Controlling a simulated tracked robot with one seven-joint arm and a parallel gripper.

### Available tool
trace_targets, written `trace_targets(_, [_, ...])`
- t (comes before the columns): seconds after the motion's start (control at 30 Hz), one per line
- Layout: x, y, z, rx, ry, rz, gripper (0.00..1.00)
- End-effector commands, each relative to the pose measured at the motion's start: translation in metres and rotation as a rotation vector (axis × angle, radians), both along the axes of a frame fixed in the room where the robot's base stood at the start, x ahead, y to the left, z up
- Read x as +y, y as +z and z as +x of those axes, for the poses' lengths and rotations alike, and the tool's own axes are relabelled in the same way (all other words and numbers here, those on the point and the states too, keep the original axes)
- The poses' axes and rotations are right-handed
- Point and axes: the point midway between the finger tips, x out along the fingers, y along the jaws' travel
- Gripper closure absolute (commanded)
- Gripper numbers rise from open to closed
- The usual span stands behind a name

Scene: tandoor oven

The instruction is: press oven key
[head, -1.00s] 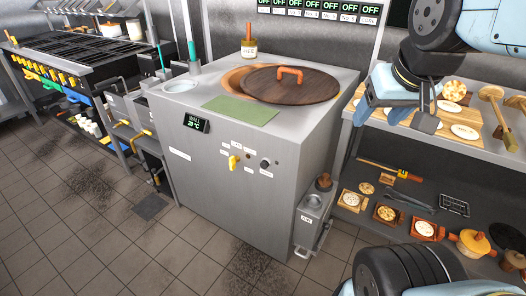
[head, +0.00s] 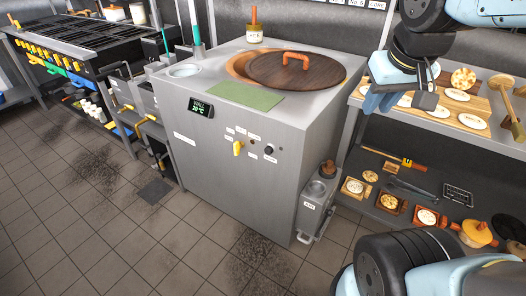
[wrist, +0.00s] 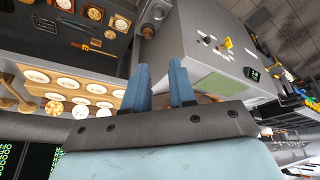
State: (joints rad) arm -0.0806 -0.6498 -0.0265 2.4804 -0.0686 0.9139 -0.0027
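The tandoor oven (head: 235,185) is a grey steel box in the middle of the head view. Its front panel carries a yellow lever (head: 237,148), a black round knob (head: 268,150), small white labels and a dark display (head: 200,107) reading 28 °C. I cannot tell which control is the oven key. In the wrist view the oven front (wrist: 195,35) lies to the right, with the yellow lever (wrist: 228,43). My gripper (head: 374,100) is right of the oven, over the shelf side. Its blue fingers (wrist: 160,66) are apart and empty, well away from the controls.
A round wooden lid (head: 290,72) and a green mat (head: 245,94) lie on the oven top. A small steel unit (head: 314,205) stands at its right side. Shelves with breads (head: 460,95) are at right, a grill (head: 75,35) at left. Tiled floor in front is clear.

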Motion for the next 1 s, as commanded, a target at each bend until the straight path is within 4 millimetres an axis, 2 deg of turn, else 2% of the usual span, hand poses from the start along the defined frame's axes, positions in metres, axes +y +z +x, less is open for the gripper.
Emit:
trace_targets(0.03, [0.002, -0.006, 0.006, 0.031, 0.026, -0.016, 0.80])
trace_targets(0.23, [0.007, -0.026, 0.028, 0.129, 0.117, -0.092, 0.99])
trace_targets(0.27, [0.009, -0.029, 0.031, 0.144, 0.132, -0.104, 1.00])
trace_targets(0.67, [0.028, -0.075, 0.071, 0.323, 0.323, -0.286, 1.00])
trace_targets(1.0, [0.052, -0.117, 0.099, 0.455, 0.492, -0.472, 1.00])
